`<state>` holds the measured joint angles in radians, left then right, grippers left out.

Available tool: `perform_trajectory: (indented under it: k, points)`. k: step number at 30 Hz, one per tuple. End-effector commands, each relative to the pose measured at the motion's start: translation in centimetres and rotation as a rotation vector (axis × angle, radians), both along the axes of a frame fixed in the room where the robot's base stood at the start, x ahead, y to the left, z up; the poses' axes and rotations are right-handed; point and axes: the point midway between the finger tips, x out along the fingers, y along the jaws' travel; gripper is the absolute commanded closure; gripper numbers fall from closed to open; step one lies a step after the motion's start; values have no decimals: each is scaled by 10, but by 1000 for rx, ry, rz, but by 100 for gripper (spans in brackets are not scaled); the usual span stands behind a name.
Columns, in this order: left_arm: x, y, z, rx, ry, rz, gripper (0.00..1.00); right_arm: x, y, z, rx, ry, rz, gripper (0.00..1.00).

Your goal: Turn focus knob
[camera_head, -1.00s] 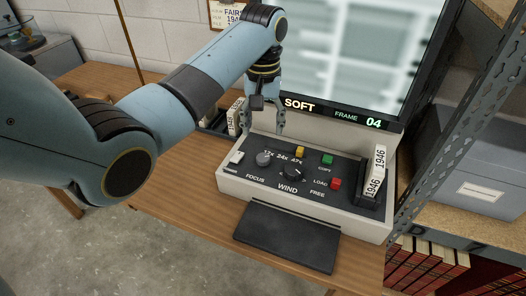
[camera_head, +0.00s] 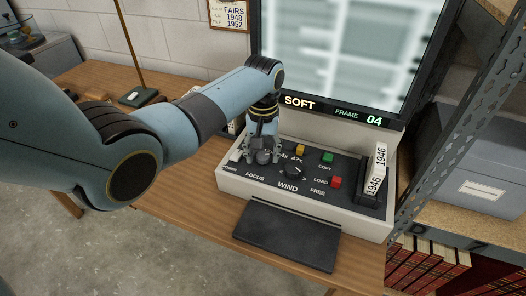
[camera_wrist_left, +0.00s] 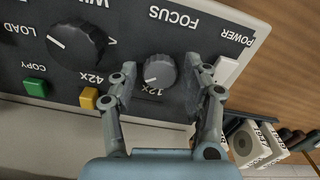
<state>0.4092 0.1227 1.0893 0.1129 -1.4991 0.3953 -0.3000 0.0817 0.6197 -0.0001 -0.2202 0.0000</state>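The grey round focus knob (camera_head: 263,158) is on the dark control panel (camera_head: 320,196) of the reader, next to the FOCUS label. In the left wrist view the focus knob (camera_wrist_left: 160,72) sits between the two fingers of my left gripper (camera_wrist_left: 167,76). The fingers are open, one on each side, with gaps to the knob. In the head view my left gripper (camera_head: 264,150) points down over the knob. The screen (camera_head: 335,50) shows a blurred picture, with SOFT and FRAME 04 below it. My right gripper is not in view.
Close by are the black WIND knob (camera_head: 292,172), a white power switch (camera_wrist_left: 226,70), and yellow (camera_head: 300,149), green (camera_head: 327,158) and red (camera_head: 335,183) buttons. A metal shelf post (camera_head: 450,120) rises at right.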

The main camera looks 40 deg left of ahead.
Motion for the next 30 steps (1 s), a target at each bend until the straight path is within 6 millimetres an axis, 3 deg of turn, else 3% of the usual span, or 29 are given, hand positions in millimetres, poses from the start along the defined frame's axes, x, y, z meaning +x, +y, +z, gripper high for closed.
perform_trajectory:
  k: [1,10,14,21,30]
  points:
    - [0,0,0,0,0,0,60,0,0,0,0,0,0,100]
    - [0,0,0,0,1,0,99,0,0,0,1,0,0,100]
    - [0,0,2,0,2,-36,99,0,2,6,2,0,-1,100]
    - [-1,0,3,0,3,-283,98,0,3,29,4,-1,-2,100]
    - [0,0,0,1,1,-352,99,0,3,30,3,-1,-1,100]
